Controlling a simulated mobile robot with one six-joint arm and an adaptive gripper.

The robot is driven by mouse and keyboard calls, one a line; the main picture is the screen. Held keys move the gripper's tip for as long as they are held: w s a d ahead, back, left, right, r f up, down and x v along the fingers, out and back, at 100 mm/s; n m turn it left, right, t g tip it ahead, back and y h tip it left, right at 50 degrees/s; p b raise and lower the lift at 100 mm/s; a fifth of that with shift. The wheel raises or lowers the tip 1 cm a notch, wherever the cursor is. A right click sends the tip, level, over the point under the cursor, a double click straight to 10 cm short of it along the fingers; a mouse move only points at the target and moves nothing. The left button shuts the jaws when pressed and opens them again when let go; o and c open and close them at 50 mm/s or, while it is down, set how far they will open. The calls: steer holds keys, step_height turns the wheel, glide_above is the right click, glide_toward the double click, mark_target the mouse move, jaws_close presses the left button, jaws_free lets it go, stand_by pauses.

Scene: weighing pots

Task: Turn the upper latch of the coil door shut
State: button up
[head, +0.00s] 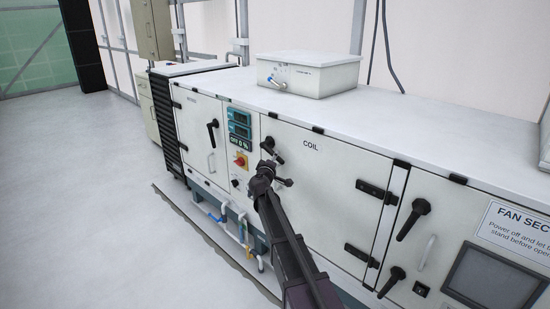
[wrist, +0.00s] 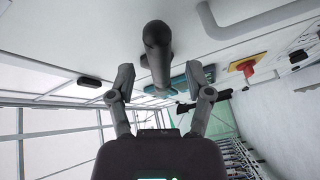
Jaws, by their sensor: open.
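The coil door (head: 320,185) is the white panel marked COIL in the head view, and it looks flush with the cabinet front. Its upper latch (head: 268,145) is a black handle at the door's upper left, partly hidden by my gripper (head: 268,170). In the wrist view the dark latch handle (wrist: 156,50) points toward the camera. My gripper (wrist: 160,75) is open there, with one finger on each side of the handle. No clear contact shows between the fingers and the handle.
Left of the door are teal displays (head: 239,125) and a red switch on yellow (head: 240,160). Black hinges (head: 372,189) line the door's right side. The fan section door with its latch (head: 413,219) is further right. A white box (head: 308,75) stands on top. The floor at left is clear.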

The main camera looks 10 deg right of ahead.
steer(key=shift+x, duration=1.3)
steer(key=shift+c, duration=0.2)
jaws_close()
